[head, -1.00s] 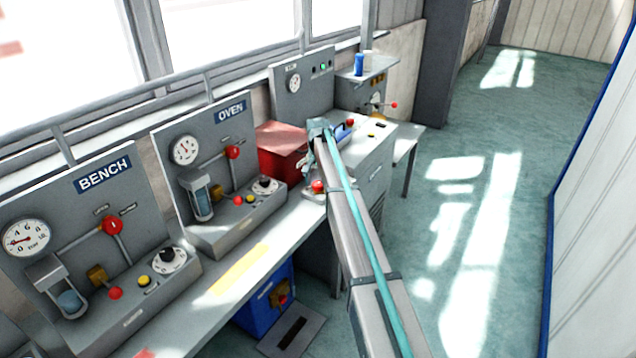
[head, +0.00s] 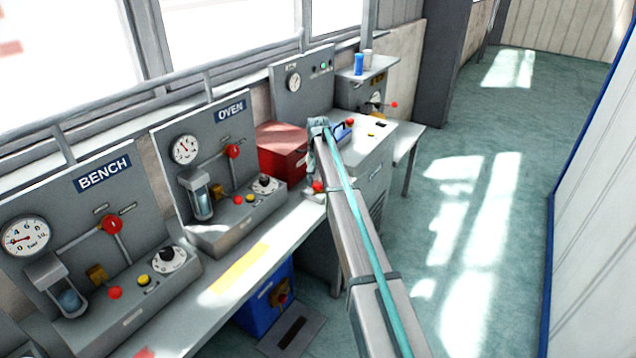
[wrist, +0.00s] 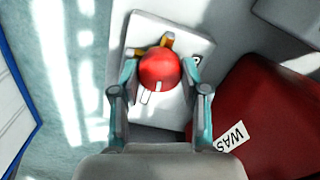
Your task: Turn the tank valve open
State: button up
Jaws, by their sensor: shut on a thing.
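A round red knob (wrist: 160,69) sits above a white plate (wrist: 142,112) in the wrist view, with orange-yellow parts (wrist: 166,41) behind it. It looks like the valve's handle, but no readable label confirms this. My gripper (wrist: 160,82) is shut on the red knob, with one teal finger on each side. In the head view the knob (head: 318,187) shows beside my forearm at the far end of the bench. My gripper is mostly hidden there behind my arm.
A red box (head: 280,147) stands close to the knob; its label is cut off in the wrist view. The OVEN panel (head: 205,150) and BENCH panel (head: 75,230) stand to the left. A blue box (head: 265,297) sits under the bench. The floor (head: 460,220) at right is clear.

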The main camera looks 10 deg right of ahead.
aim_at(318, 182)
jog(key=n, duration=0.8)
jog(key=shift+b, duration=0.3)
jog(key=n, duration=0.4)
jog(key=shift+n, duration=2.2)
jog(key=o, duration=1.1)
jog(key=shift+o, duration=0.2)
jog(key=shift+r, duration=0.1)
notch_tip(318, 182, up, 12)
